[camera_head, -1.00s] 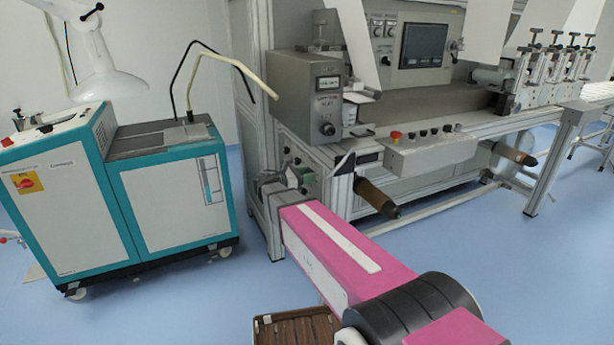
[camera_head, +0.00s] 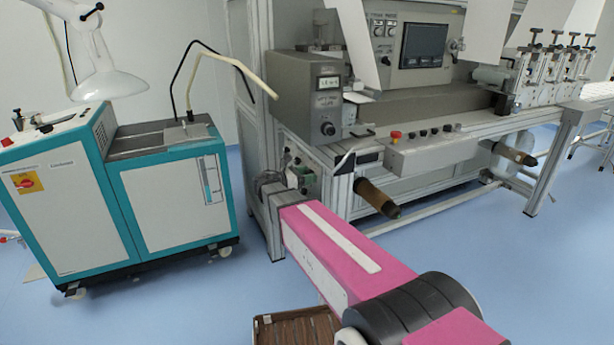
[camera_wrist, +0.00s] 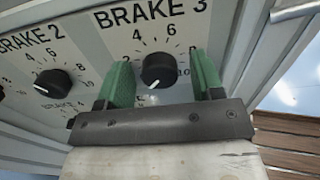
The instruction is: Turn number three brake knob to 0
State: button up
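The brake 3 knob (camera_wrist: 158,70) is a round black knob with a white pointer mark, on a pale panel under the label "BRAKE 3". Its mark points down and slightly left. Numbers 4, 6 and 10 show around it; I cannot see its 0, and the left finger covers part of the dial's lower left. My gripper (camera_wrist: 163,78) has two green fingers, one on each side of the knob, with visible gaps, so it is open. In the head view my gripper (camera_head: 272,184) is at the machine's lower left front, small and partly hidden by my arm.
The brake 2 knob (camera_wrist: 53,83) is left of the fingers, its mark pointing lower left. In the head view, a grey control box (camera_head: 305,95) stands above the panel, a roller (camera_head: 376,198) sticks out to the right, and a teal cabinet (camera_head: 170,205) stands left. Blue floor lies between.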

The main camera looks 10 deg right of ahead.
jog(key=v, duration=1.1)
dwell(0.4)
